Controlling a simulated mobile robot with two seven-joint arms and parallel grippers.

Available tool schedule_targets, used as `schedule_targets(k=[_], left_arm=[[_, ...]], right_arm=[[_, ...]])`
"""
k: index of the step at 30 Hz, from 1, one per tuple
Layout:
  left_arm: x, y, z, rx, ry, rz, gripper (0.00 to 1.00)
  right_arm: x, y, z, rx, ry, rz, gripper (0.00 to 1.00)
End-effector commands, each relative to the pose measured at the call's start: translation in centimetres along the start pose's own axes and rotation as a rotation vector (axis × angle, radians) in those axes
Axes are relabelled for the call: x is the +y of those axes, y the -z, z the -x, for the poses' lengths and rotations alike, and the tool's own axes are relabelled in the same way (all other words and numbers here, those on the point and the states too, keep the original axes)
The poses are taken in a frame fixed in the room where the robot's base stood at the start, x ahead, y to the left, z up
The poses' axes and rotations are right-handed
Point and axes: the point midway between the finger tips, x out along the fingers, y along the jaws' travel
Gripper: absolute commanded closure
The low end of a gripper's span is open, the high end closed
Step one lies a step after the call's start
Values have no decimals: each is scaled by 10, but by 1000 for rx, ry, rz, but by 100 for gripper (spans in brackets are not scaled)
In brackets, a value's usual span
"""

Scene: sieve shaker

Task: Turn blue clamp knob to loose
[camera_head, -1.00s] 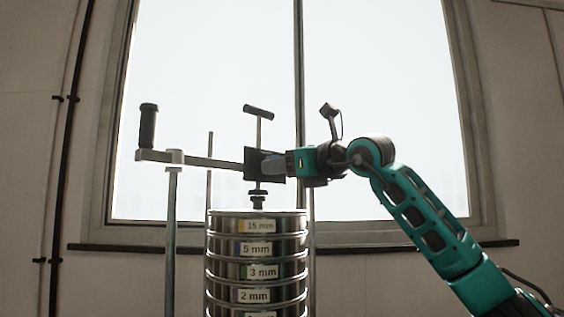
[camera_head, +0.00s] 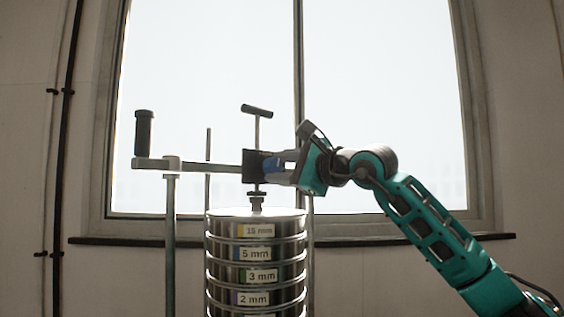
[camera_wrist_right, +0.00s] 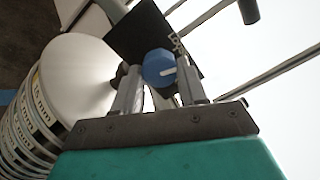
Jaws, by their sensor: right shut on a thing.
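The blue clamp knob (camera_head: 272,165) sits on the right face of the dark clamp block (camera_head: 252,176), on the bar above the sieve stack. My right gripper (camera_head: 282,164) reaches in from the right, rolled to a tilt, with its fingers shut on the knob. My left gripper is in neither view.
The sieve stack (camera_head: 256,216) with size labels stands just below the clamp. A T-handled screw (camera_head: 257,112) rises through the block. The bar (camera_head: 212,167) runs left to a post (camera_head: 171,240) and black crank grip (camera_head: 144,132). A window is behind.

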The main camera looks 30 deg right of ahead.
Motion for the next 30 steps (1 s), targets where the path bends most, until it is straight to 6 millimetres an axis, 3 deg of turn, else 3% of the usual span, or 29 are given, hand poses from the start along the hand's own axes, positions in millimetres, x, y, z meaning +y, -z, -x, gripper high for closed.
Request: schedule_targets(k=[12,30], left_arm=[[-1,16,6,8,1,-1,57],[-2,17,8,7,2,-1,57]], right_arm=[[-2,0,0,-10,0,259,89],[-2,0,0,-12,0,329,89]])
